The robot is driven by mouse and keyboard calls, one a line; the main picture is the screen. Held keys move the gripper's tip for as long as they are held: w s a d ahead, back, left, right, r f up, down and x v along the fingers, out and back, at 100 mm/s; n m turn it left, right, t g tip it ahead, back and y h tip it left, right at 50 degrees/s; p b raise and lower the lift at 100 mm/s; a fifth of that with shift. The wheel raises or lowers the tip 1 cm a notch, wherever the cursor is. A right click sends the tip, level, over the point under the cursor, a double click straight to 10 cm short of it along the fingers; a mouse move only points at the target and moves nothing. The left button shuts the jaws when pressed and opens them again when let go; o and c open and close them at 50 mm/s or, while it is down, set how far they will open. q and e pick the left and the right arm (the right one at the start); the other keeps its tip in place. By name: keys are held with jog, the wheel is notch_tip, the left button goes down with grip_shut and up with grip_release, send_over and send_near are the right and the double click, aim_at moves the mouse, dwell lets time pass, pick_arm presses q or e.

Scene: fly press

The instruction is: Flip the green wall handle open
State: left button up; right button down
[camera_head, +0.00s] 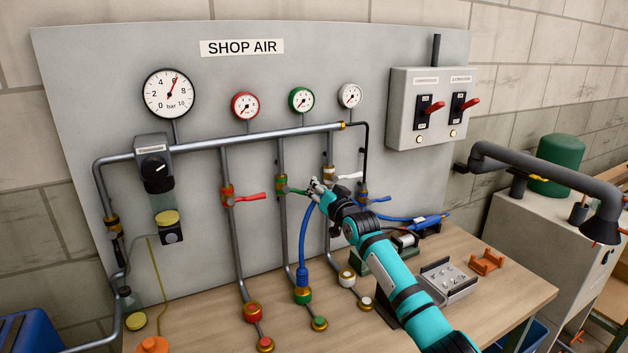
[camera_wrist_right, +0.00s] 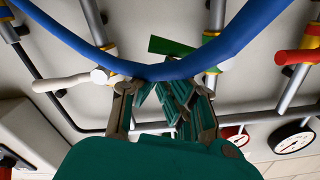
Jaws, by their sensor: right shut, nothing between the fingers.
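The green wall handle (camera_head: 297,191) sticks out to the right from its valve on the second vertical pipe, across the pipe. In the right wrist view the green handle (camera_wrist_right: 172,46) shows just beyond the blue hose, partly covered by it. My right gripper (camera_head: 317,187) is shut and empty, at the free end of the green handle, between it and the white handle (camera_head: 349,176). I cannot tell whether it touches the green handle. My left gripper is out of view.
A red handle (camera_head: 252,197) is on the pipe to the left, and a blue handle (camera_head: 378,199) is to the right. The blue hose (camera_head: 303,240) hangs below my right gripper. A workbench (camera_head: 205,315) and a switch box (camera_head: 402,110) are nearby.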

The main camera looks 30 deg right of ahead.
jog(key=a+f+m+p, duration=0.1)
jog(key=a+f+m, duration=0.3)
jog(key=m, duration=0.9)
jog(key=shift+a+f, duration=0.15)
jog(key=shift+f, duration=1.45)
jog(key=shift+w+m, duration=0.15)
jog(key=shift+m, duration=0.15)
